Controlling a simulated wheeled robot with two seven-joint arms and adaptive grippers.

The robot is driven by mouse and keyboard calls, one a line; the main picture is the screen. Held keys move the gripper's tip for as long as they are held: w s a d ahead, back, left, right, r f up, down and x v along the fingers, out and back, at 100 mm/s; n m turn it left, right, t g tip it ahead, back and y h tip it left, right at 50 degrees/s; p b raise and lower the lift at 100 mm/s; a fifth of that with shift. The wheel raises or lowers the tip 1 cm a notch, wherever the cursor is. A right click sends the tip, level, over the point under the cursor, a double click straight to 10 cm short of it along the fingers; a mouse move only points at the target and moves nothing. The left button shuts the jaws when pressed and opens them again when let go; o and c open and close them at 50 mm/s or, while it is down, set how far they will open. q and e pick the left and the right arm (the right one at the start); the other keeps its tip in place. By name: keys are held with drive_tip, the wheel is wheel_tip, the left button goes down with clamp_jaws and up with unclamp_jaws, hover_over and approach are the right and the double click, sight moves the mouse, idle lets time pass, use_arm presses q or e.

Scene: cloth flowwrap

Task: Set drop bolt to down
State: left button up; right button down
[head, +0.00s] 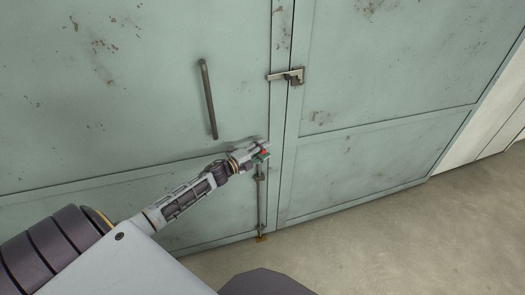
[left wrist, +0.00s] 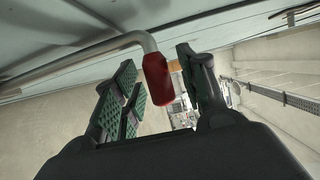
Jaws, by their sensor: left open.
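The drop bolt (head: 261,205) is a thin vertical grey rod low on the left door, near the seam between the doors. Its lower end is close to a small yellow piece (head: 261,238) at the floor; I cannot tell whether it is engaged. Its bent handle has a red grip (left wrist: 157,80), which also shows in the head view (head: 264,152). My left gripper (head: 260,150) is at the handle. In the left wrist view the left gripper (left wrist: 160,66) is open, with the red grip between its green-padded fingers. My right gripper is out of view.
The worn pale green doors (head: 130,95) carry a long vertical pull handle (head: 208,100) and a latch (head: 287,76) across the seam, both above my left gripper. The concrete floor (head: 400,235) at the right is clear.

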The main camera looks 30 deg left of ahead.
use_arm(q)
clamp_jaws()
idle(0.3)
drive_tip(key=shift+f, duration=0.1)
